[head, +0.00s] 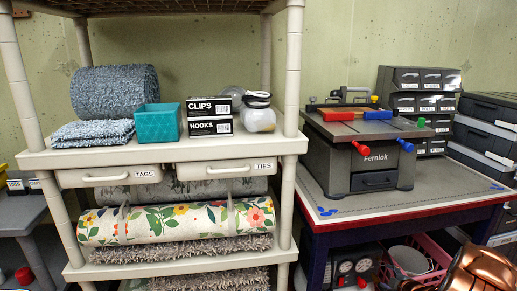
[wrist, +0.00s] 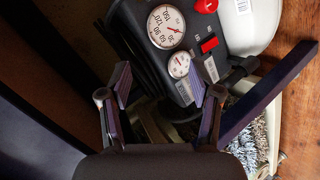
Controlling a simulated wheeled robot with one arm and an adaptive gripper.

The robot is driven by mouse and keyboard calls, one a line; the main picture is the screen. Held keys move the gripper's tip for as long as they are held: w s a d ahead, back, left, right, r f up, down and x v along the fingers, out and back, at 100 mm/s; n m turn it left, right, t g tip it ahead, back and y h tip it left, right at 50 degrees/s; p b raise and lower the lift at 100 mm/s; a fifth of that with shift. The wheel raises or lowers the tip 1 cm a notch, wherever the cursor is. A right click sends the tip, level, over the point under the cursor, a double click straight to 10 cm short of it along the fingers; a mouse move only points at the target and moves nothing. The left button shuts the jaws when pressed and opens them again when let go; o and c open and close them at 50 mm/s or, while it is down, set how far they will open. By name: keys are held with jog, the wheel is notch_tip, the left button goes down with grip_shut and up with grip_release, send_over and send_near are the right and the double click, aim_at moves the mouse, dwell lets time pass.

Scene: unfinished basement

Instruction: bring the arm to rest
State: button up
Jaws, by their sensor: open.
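My gripper (wrist: 160,88) shows in the wrist view with its two dark fingers spread apart and nothing between them. Beyond the fingertips is a dark device with two round gauges (wrist: 167,27) and a red switch. I cannot tell the exact gap between the fingertips and the device. The gripper's fingers do not show in the head view.
A workbench (head: 415,197) at the right carries a grey Fernlok machine (head: 375,160). A shelf unit (head: 120,158) at the left holds a teal box (head: 157,121), carpet rolls and small boxes. A dark bar (wrist: 270,92) slants close to the right finger.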

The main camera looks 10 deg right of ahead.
jog(key=s+a+r+m+g+h, duration=0.1)
jog(key=s+a+r+m+g, duration=0.25)
jog(key=a+r, duration=0.65)
jog(key=s+a+r+m+g, duration=0.4)
jog(key=a+r, duration=0.4)
jog(key=a, duration=0.4)
jog(key=s+a+r+m+g+y, duration=0.1)
jog(key=s+a+r+g, duration=0.15)
jog(key=s+a, duration=0.6)
jog(key=s+a+r+m+g+y, duration=0.1)
jog(key=s+a+r+m+g, duration=0.15)
jog(key=s+a, duration=0.65)
jog(key=s+a+r+m+g+y, duration=0.15)
jog(key=s+a+r, duration=0.25)
jog(key=s, duration=1)
notch_tip(320, 180, up, 25)
jog(key=s+p, duration=0.1)
jog(key=p, duration=2.2)
jog(key=shift+s+d+f+n+h+p, duration=0.15)
jog(key=shift+s+f+n+h+p, duration=0.1)
jog(key=shift+n+h+p, duration=0.15)
